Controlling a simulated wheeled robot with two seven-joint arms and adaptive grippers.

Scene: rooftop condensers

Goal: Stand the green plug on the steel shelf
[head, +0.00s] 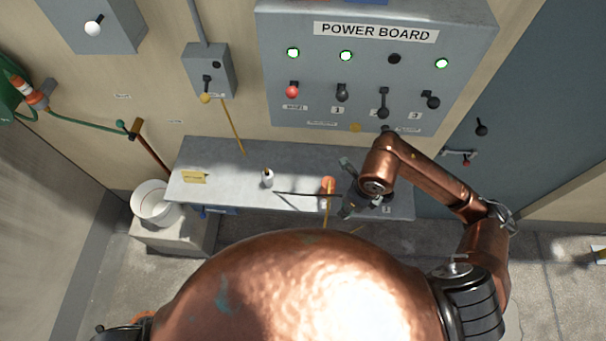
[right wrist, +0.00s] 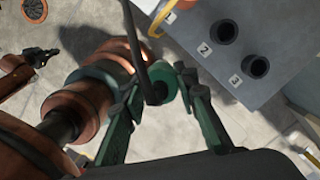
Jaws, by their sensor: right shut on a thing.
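The green plug (right wrist: 166,92) is between the fingers of my right gripper (right wrist: 160,98) in the right wrist view. A dark thin rod or lead crosses in front of it. In the head view my right gripper (head: 352,190) is over the right part of the steel shelf (head: 232,160), and the plug is not clearly distinguishable there. The wrist view shows the grey shelf (right wrist: 240,72) to the right of the plug. A dark, claw-like end (right wrist: 42,55) at left may be my left gripper; its opening is unclear.
Dark round holes marked 2 (right wrist: 224,31) and 3 (right wrist: 257,67) show on the shelf. An orange object (head: 327,186) with a yellow cord stands near 1. The power board (head: 375,70) is above; a white bucket (head: 152,203) is left.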

